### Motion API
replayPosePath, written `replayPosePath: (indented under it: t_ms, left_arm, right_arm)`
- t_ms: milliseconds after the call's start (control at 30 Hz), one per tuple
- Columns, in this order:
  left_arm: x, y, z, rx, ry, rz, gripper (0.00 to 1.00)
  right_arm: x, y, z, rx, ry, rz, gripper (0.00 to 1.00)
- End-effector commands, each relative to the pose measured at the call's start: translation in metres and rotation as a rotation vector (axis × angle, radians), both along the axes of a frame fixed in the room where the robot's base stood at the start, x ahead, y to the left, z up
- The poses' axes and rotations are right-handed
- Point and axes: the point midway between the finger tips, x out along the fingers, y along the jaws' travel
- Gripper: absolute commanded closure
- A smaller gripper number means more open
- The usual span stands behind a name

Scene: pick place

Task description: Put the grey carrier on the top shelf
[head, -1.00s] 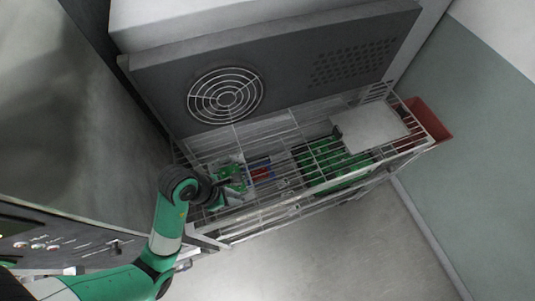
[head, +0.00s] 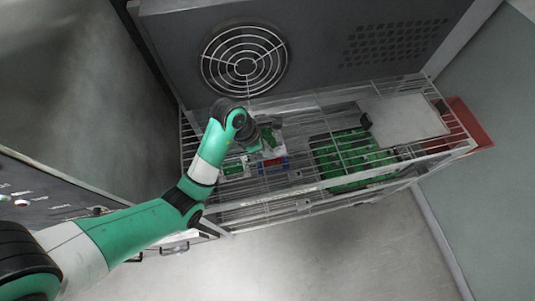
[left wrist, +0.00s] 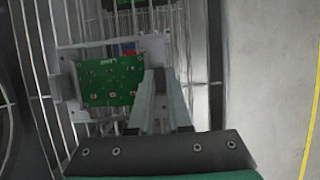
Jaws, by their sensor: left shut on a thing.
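The grey carrier (left wrist: 155,47) is a pale grey plate with a green circuit board (left wrist: 110,82) on it in the left wrist view. My left gripper (left wrist: 158,100) is shut on its near edge. In the head view the carrier (head: 272,148) shows as a small pale piece with green, just right of my left gripper (head: 256,141), partly hidden by it. The top shelf (head: 350,187) is a white wire rack below the grey panel. The carrier is over its left part; I cannot tell whether it touches the wires. My right gripper is out of view.
On the rack are another green board (head: 236,170), a red and blue item (head: 272,165), large green boards (head: 345,150) and a pale flat box (head: 405,118). A red bin (head: 469,125) is at the right end. A round fan grille (head: 244,62) is behind.

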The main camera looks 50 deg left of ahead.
Motion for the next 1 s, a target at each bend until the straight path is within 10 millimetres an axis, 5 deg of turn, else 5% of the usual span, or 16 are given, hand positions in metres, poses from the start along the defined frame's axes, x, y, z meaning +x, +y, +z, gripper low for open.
replayPosePath:
  t_ms: [167,533,567,700,1000]
  left_arm:
    - [0.000,0.000,-0.032,-0.001,0.003,0.001,1.00]
    - [0.001,0.000,-0.037,-0.001,0.000,0.000,1.00]
    - [0.001,0.000,-0.036,-0.001,0.001,0.001,0.80]
    - [0.000,0.000,-0.035,-0.001,0.001,0.001,0.55]
    - [0.000,0.000,-0.033,-0.001,0.001,0.001,0.54]
  right_arm:
    - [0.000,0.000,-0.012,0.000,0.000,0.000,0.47]
    - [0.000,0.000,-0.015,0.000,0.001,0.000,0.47]
    - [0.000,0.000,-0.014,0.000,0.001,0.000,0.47]
    - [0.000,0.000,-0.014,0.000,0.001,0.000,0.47]
    - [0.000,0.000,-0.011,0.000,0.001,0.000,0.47]
